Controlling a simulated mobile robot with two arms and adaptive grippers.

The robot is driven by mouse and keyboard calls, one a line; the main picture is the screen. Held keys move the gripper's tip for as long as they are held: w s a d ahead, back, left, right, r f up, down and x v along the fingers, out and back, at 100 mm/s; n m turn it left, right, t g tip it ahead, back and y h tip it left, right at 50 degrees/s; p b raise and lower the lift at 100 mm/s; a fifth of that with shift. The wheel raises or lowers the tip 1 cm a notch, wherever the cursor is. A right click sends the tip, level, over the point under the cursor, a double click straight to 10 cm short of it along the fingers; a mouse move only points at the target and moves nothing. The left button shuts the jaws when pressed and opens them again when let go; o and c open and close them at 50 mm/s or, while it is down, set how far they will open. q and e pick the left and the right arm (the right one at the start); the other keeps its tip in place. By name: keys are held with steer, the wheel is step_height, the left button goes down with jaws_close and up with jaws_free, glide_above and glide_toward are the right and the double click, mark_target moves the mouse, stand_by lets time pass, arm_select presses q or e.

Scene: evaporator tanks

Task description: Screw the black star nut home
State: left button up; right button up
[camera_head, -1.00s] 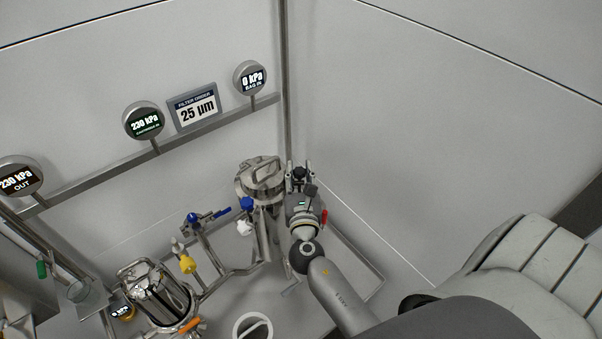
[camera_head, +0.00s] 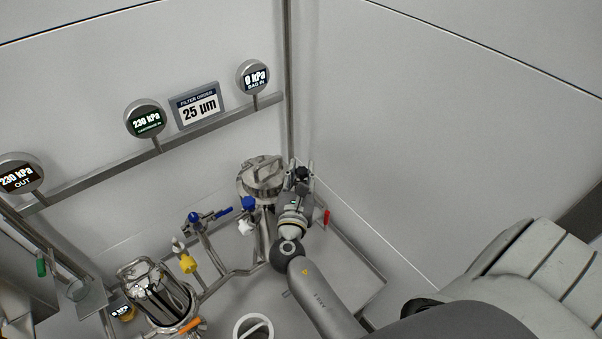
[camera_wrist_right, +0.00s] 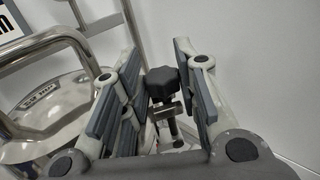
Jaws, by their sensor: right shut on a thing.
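The black star nut (camera_wrist_right: 160,84) sits on a metal swing bolt beside the lidded steel vessel (camera_wrist_right: 48,115), which stands to its left in the right wrist view. In the head view the nut (camera_head: 302,173) shows at the vessel's (camera_head: 262,178) right side. My right gripper (camera_wrist_right: 163,75) is shut on the nut, with a grey-padded finger on either side of it. The same gripper (camera_head: 299,187) reaches in from below in the head view. The nut's contact with the far pads is partly hidden. My left gripper is out of view.
A red-handled valve (camera_head: 326,217) is close to the right of my wrist. Blue-handled valves (camera_head: 249,203) and a yellow one (camera_head: 188,264) line the pipes at left. An open vessel with steel cartridges (camera_head: 155,290) stands at lower left. The right wall is bare.

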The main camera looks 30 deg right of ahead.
steer(key=shift+f, duration=0.1)
stand_by(0.6)
steer(key=o, duration=1)
steer(key=shift+s, duration=0.1)
